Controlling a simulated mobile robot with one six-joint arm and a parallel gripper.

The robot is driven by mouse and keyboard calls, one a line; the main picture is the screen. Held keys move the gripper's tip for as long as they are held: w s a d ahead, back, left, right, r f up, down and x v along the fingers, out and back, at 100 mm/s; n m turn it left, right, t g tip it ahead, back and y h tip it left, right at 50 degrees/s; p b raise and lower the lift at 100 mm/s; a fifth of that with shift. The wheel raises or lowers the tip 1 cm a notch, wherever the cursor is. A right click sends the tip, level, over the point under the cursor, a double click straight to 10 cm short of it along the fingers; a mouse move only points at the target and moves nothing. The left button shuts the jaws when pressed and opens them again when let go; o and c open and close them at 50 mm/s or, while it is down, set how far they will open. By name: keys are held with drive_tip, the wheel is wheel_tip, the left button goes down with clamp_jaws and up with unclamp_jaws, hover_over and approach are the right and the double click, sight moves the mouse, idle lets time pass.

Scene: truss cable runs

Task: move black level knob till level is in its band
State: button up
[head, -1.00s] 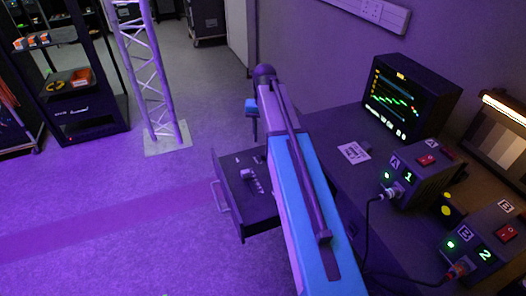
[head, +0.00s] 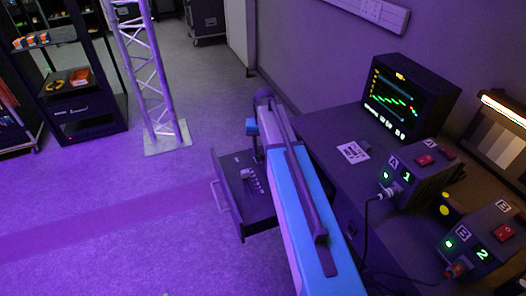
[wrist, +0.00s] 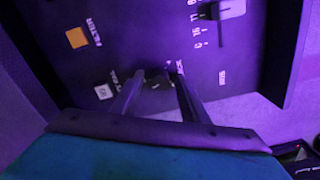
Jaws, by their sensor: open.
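An open drawer (head: 232,205) holds a dark control panel. The wrist view shows the panel (wrist: 130,35) with an orange square marked FILTER, a pale square (wrist: 103,92) below it, and a pale slider cap (wrist: 231,9) beside a printed scale at top right. My gripper (wrist: 155,75) is open above the panel's lower middle, its two fingers apart. Something dark lies near the fingertips, but I cannot tell a black knob apart from the panel and fingers. In the head view my gripper (head: 258,152) reaches down over the drawer's far side. The monitor (head: 405,98) shows a green stepped trace.
Box A (head: 422,176) and box B (head: 487,240), with lit green digits and red switches, stand on the dark bench at right. Cables hang in front of them. A truss tower (head: 150,75) and a shelf rack (head: 75,85) stand at left. The floor left of the drawer is clear.

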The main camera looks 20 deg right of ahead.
drive_tip(key=shift+c, duration=0.2)
clamp_jaws()
drive_tip(key=shift+n+p, duration=0.8)
drive_tip(key=shift+n, duration=1.9)
drive_tip(key=shift+o, duration=0.2)
unclamp_jaws()
